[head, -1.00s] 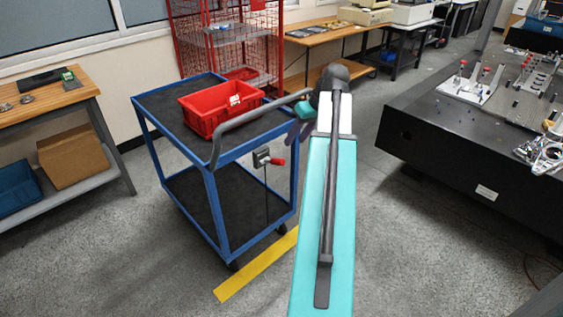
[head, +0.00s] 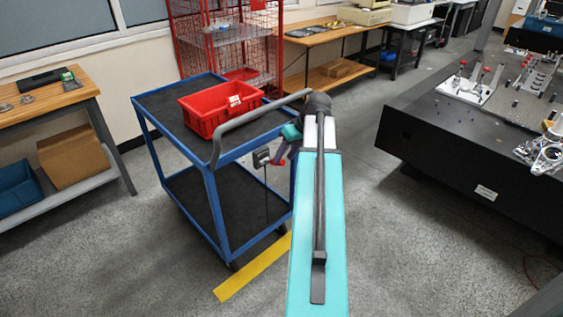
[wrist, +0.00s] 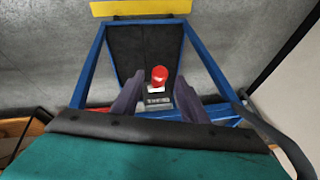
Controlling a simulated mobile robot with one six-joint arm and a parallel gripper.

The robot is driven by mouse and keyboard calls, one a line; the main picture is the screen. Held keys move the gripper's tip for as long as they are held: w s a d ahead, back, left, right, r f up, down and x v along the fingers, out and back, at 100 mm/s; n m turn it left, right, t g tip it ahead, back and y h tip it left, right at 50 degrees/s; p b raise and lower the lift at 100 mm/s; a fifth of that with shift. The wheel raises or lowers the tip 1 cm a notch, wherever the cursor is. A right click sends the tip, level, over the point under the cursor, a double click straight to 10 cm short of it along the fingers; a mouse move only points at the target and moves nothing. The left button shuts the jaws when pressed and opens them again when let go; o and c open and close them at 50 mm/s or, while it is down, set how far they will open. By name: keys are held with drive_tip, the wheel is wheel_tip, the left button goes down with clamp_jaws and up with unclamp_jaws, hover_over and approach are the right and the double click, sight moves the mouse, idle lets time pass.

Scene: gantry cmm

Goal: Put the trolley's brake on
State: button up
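The trolley (head: 209,183) has a blue frame, dark shelves and a grey push handle (head: 250,118). My gripper (wrist: 159,82) is open, one dark finger on either side of the lever, with gaps visible. In the head view my gripper (head: 283,152) is close beside the red grip and partly hidden by my arm.
A red bin (head: 215,112) sits on the trolley's top shelf. A yellow strip (head: 250,270) lies on the floor by the trolley. A workbench (head: 60,98) stands left, a red wire cage (head: 225,45) behind, and a black-sided table (head: 460,150) right. The floor between trolley and table is clear.

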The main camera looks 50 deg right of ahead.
sight(282, 160)
drive_tip(key=shift+x, duration=2.15)
clamp_jaws()
